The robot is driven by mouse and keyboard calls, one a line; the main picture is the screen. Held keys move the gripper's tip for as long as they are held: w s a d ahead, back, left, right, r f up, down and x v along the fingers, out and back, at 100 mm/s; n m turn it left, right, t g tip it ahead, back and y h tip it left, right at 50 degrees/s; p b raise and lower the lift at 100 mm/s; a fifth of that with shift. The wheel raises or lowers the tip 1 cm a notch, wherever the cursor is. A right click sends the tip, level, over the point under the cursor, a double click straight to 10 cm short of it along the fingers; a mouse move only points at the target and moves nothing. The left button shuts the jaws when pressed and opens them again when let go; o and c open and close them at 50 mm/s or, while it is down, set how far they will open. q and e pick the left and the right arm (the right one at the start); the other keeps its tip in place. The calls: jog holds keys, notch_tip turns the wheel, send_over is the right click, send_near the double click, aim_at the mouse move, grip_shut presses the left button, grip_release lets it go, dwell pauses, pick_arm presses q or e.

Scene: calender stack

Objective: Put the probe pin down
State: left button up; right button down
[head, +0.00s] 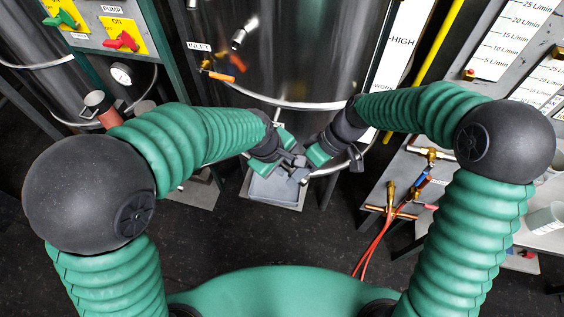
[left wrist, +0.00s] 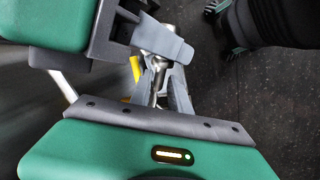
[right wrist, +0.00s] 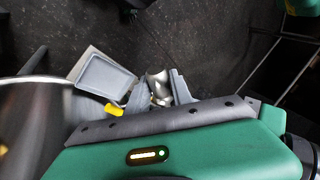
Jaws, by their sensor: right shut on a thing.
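My right gripper (right wrist: 158,88) is shut on a silver metal piece (right wrist: 157,82), which I take to be the probe pin. A yellow tip (right wrist: 113,110) shows to the left of its fingers. My left gripper (left wrist: 163,78) is close to the right one; a shiny metal part (left wrist: 160,82) and a bit of yellow (left wrist: 135,68) show at its fingers. I cannot tell whether its fingers touch the metal. In the head view both grippers meet near the middle, left (head: 294,166) and right (head: 316,155), and the pin is hardly seen.
A grey tray (head: 272,195) lies just below the grippers, and also shows in the right wrist view (right wrist: 98,82). A large steel tank (head: 285,60) stands behind. Brass valves with red hoses (head: 392,205) are at the right. Dark floor (head: 235,235) is free in front.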

pick_arm(q)
jog(key=shift+d, duration=0.2)
grip_shut()
pick_arm(e)
jog(key=shift+d, duration=0.25)
pick_arm(q)
jog(key=shift+a, duration=0.15)
pick_arm(e)
jog(key=c, duration=1.1)
grip_release()
jog(key=shift+a, duration=0.2)
jog(key=shift+o, duration=0.2)
